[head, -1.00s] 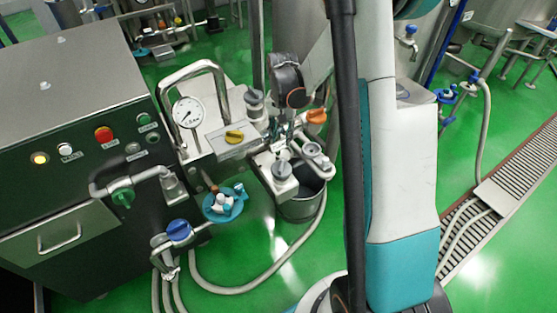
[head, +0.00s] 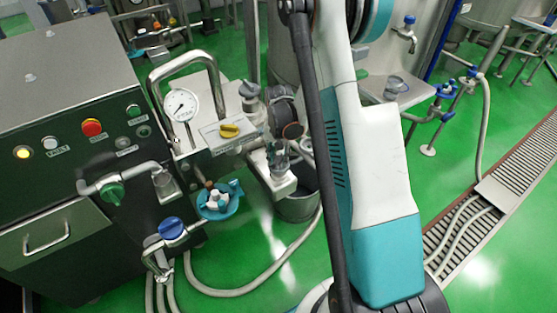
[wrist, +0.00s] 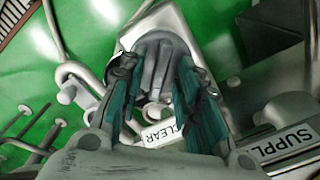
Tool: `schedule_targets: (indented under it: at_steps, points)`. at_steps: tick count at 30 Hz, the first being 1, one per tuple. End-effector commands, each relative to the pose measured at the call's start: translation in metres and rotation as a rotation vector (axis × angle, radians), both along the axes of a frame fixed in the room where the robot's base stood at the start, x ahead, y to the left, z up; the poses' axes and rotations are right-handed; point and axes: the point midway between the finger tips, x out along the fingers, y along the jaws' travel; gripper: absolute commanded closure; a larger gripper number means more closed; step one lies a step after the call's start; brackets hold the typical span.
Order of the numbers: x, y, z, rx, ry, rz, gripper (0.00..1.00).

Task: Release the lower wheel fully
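A grey fluted wheel (wrist: 160,65) sits at the top middle of the wrist view, on a pale fitting. The teal-padded fingers of my gripper (wrist: 156,76) stand on either side of it, with the fingertips close against its edges. Whether they press on it cannot be told. In the head view my gripper (head: 279,163) reaches down over the pale fitting (head: 277,189) and hides most of the wheel there. A second grey knob (head: 248,91) stands higher up, behind the yellow-handled box. I cannot tell from the head view how far the wheel is turned.
A pressure gauge (head: 182,105) and a bent steel handle (head: 184,56) stand left of my gripper. A "CLEAR" label (wrist: 162,136) and a "SUPPLY" label (wrist: 285,143) are close by.

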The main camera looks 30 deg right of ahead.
Motion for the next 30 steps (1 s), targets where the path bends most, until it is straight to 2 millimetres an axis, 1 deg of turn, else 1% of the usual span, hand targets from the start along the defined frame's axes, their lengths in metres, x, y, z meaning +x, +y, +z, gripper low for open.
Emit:
schedule_targets:
  at_steps: [3, 11, 14, 15, 16, 26, 30]
  points:
    - [-0.0001, 0.0000, -0.0054, 0.000, 0.000, 0.000, 0.69]
    - [-0.0001, 0.0000, -0.0056, 0.000, 0.000, 0.000, 0.69]
    - [-0.0001, 0.0000, -0.0055, 0.000, 0.000, 0.000, 0.90]
    - [-0.0001, 0.0000, -0.0055, 0.000, 0.000, 0.000, 0.99]
    - [-0.0001, 0.0000, -0.0055, 0.000, 0.000, 0.000, 1.00]
    - [-0.0001, 0.0000, -0.0055, 0.000, 0.000, 0.014, 1.00]
    - [-0.0001, -0.0001, -0.0056, 0.000, 0.000, 0.057, 1.00]
